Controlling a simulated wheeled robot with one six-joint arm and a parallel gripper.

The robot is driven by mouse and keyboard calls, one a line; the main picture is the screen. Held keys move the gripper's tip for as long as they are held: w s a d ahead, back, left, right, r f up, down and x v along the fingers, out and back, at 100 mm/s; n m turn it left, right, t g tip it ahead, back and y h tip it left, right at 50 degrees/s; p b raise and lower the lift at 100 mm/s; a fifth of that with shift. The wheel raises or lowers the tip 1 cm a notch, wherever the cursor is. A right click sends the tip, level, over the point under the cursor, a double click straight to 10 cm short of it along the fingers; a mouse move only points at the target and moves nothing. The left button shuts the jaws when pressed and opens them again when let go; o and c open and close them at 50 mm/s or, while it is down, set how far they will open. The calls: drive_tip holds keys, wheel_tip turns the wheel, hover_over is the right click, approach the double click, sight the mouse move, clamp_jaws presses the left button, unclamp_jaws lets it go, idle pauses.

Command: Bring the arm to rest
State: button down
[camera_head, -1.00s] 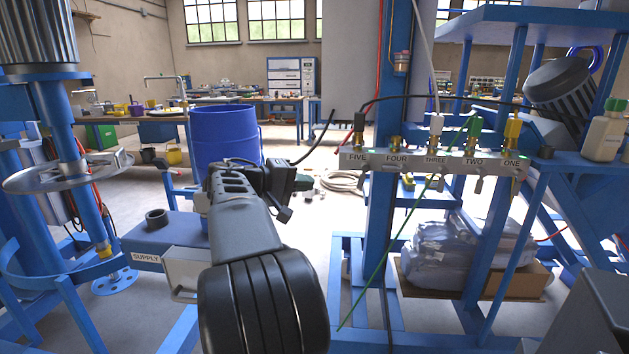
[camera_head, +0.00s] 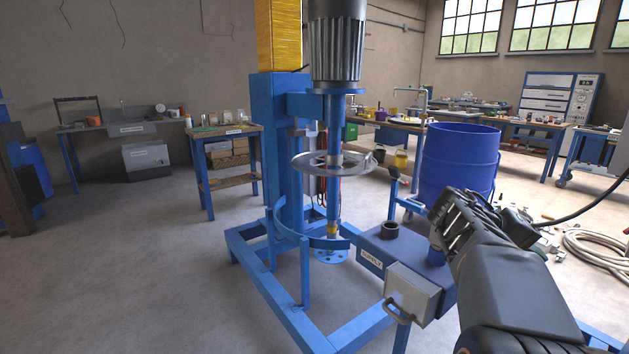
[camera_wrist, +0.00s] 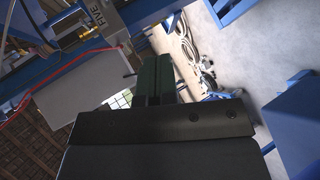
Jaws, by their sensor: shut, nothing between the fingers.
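My gripper (camera_wrist: 153,66) shows in the wrist view as two dark green fingers pressed together, with nothing between them. In the head view my dark grey arm reaches in from the lower right, and its wrist end is in front of the blue drum (camera_head: 460,158). The fingers cannot be made out there. The disperser mixer (camera_head: 335,45) stands at the middle of the head view, left of my arm and apart from it.
The SUPPLY box (camera_head: 408,262) sits on the mixer's blue frame, just left of my arm. A small wooden table (camera_head: 228,132) stands behind the mixer. Hoses (camera_head: 590,250) lie on the floor at right. The floor at lower left is clear.

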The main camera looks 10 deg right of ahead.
drive_tip(key=a+r+n+t+y+p, duration=0.3)
drive_tip(key=a+y+p, duration=0.3)
drive_tip(key=a+p, duration=0.5)
drive_tip(key=a+r+n+t+y+p, duration=0.3)
drive_tip(key=a+p, duration=0.8)
drive_tip(key=a, duration=1.1)
drive_tip(key=r+t+y, duration=0.1)
drive_tip(key=t+y, duration=0.1)
drive_tip(key=shift+w+a+t+y, duration=0.25)
drive_tip(key=shift+t+y, duration=0.15)
